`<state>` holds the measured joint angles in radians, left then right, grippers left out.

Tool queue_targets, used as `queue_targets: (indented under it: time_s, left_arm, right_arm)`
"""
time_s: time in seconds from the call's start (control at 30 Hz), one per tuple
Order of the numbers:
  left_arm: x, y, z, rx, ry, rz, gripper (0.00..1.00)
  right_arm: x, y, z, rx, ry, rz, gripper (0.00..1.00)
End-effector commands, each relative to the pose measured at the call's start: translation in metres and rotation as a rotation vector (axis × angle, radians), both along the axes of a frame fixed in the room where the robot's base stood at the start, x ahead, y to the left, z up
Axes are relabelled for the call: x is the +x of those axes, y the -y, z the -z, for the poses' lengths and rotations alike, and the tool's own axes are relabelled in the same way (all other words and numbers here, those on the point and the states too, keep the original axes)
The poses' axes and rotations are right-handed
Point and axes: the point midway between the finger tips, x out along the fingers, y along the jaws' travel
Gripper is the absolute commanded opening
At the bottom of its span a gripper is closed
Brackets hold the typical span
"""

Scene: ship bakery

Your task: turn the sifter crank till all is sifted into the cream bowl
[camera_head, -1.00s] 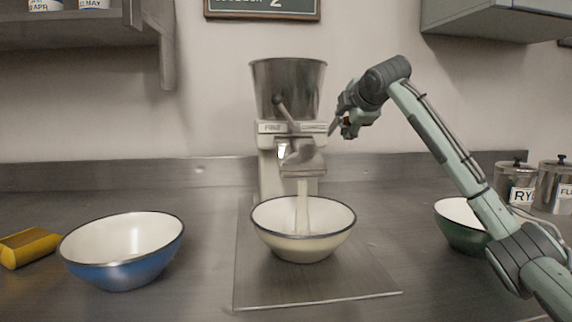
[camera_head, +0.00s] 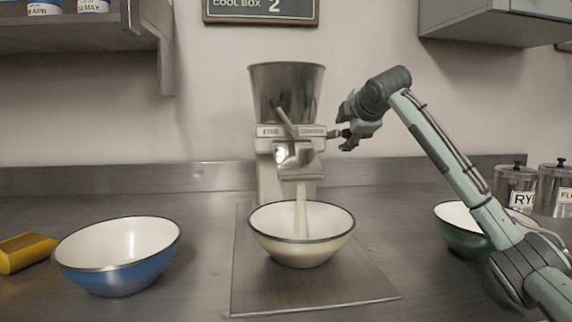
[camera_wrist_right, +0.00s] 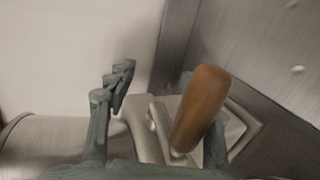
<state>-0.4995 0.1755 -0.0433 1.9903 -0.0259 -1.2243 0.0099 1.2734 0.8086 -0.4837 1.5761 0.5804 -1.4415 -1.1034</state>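The sifter (camera_head: 287,90) stands at the back centre, a metal hopper on a pale body marked FINE. A pale stream (camera_head: 301,205) falls from its spout (camera_head: 298,165) into the cream bowl (camera_head: 300,250), which sits upright below. The hopper's contents are hidden. My right gripper (camera_head: 350,136) is at the sifter's right side, by the crank. In the right wrist view the wooden crank handle (camera_wrist_right: 201,108) shows close up. The gripper's fingers are spread, with the handle near the right-hand finger and a gap to the left-hand one. My left gripper is not in view.
A blue bowl (camera_head: 118,275) and a yellow object (camera_head: 25,252) are on the left. A green bowl (camera_head: 462,232) is at the right, partly behind my right arm. Lidded canisters (camera_head: 514,185) stand at the back right. The cream bowl is on a flat board (camera_head: 310,292).

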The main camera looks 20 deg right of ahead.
Motion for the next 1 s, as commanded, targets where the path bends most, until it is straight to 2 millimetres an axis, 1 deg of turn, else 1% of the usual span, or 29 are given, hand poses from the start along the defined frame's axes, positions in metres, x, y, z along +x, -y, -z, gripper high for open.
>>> queue_targets:
  time_s: [0.7,0.83,1.0]
  left_arm:
    - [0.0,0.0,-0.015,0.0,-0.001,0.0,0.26]
    - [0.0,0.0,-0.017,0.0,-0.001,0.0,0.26]
    - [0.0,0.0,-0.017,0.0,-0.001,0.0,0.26]
  right_arm:
    - [-0.061,-0.015,-0.03,-0.001,0.002,0.0,0.52]
    - [-0.068,-0.018,-0.032,-0.001,0.002,-0.001,0.52]
    - [-0.07,-0.018,-0.033,0.0,0.001,0.0,0.52]
